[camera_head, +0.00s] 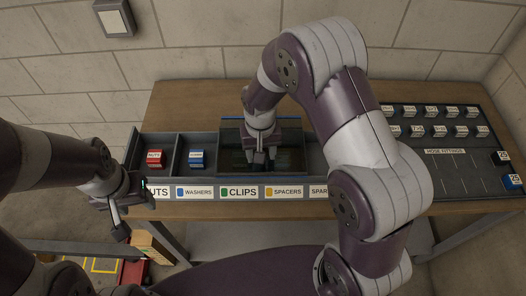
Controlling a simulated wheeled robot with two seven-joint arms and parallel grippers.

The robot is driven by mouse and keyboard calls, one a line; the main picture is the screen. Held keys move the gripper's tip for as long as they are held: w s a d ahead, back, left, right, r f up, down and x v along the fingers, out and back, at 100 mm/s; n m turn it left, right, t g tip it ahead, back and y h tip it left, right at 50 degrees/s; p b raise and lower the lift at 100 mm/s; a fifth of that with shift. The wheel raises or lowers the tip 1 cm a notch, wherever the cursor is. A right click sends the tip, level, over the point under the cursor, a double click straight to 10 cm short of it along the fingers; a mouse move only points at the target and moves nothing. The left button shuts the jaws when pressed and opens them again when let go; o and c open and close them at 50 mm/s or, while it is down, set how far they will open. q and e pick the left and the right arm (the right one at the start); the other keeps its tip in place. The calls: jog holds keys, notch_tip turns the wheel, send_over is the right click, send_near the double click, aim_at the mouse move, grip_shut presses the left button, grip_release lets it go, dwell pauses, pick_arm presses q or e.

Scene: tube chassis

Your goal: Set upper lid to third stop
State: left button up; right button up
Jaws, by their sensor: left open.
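A long grey compartment bin (168,141) stands on a wooden workbench. A dark, glossy lid panel (232,159) with a blue edge covers the compartments near the middle, above the CLIPS and SPACERS labels. I cannot tell an upper lid from a lower one here. My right gripper (259,164) points down over this panel; contact and jaw opening are unclear. My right arm hides the bin's right part and any stop marks there. My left gripper (131,207) is open and empty, in front of the bin's left end by the NUTS label.
Red (154,158) and blue (197,158) labelled blocks sit in the left open compartments. A dark hose fittings board (445,170) with several labelled tags lies at right. Boxes (150,248) stand below at left. The bench's left back is clear.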

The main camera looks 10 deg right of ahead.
notch_tip(320, 180, up, 13)
jog(key=b, duration=0.2)
jog(key=shift+f, duration=0.2)
dwell(0.4)
jog(key=s+d+f, duration=0.2)
jog(key=s+d, duration=0.1)
jog(key=s, duration=0.3)
jog(key=s+d+f+n+t, duration=0.1)
jog(key=s+d+f, duration=0.1)
jog(key=s+d, duration=0.2)
jog(key=shift+s+f, duration=0.3)
jog(key=shift+s, duration=0.85)
jog(key=shift+w, duration=0.1)
